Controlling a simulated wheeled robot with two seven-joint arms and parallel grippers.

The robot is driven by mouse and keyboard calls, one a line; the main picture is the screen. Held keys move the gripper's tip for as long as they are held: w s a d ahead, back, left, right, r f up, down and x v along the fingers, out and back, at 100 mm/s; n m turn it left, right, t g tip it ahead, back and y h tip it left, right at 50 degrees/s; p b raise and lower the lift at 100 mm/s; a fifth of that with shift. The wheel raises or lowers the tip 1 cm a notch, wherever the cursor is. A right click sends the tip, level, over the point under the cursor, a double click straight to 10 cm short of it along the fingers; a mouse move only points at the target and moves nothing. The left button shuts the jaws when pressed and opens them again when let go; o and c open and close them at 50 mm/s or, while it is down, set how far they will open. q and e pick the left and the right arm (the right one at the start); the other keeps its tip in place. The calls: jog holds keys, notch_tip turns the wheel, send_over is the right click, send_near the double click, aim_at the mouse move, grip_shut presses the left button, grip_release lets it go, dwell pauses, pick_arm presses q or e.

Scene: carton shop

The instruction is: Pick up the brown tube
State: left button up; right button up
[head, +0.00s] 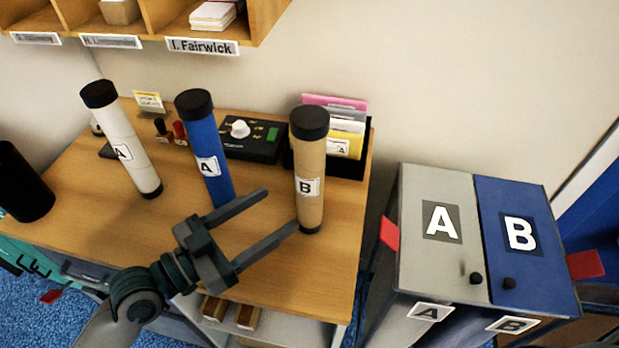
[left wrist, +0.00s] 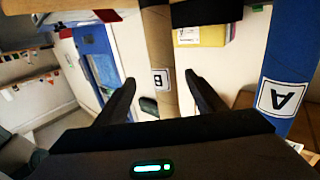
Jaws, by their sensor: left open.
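The brown tube (head: 309,165) stands upright near the desk's right edge, with a black cap and a white label B. My left gripper (head: 281,208) is open and empty, its two fingers pointing at the tube's lower part from the left. In the left wrist view the brown tube (left wrist: 158,45) shows ahead, between the lines of the two open fingers. I cannot tell whether the fingertips reach past it. My right gripper is not in view.
A blue tube (head: 206,150) and a white tube (head: 122,145), both labelled A, stand left of the brown one. A black control box (head: 250,142) and a card holder (head: 352,160) are behind. Grey and blue bins (head: 430,265) stand right of the desk (head: 110,220).

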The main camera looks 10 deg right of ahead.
aim_at(301, 193)
pick_arm(q)
jog(key=x, duration=0.1)
jog(key=p+x, duration=0.1)
jog(key=x, duration=0.2)
jog(key=shift+w+d+r+p, duration=0.1)
jog(key=shift+r+p, duration=0.15)
jog(key=shift+p, duration=0.05)
jog(key=p+x, duration=0.1)
jog(key=x, duration=0.2)
jog(key=shift+w+d, duration=0.1)
jog(key=shift+d, duration=0.15)
jog(key=shift+w+d+f, duration=0.1)
jog(key=shift+w+d, duration=0.15)
jog(key=shift+d, duration=0.2)
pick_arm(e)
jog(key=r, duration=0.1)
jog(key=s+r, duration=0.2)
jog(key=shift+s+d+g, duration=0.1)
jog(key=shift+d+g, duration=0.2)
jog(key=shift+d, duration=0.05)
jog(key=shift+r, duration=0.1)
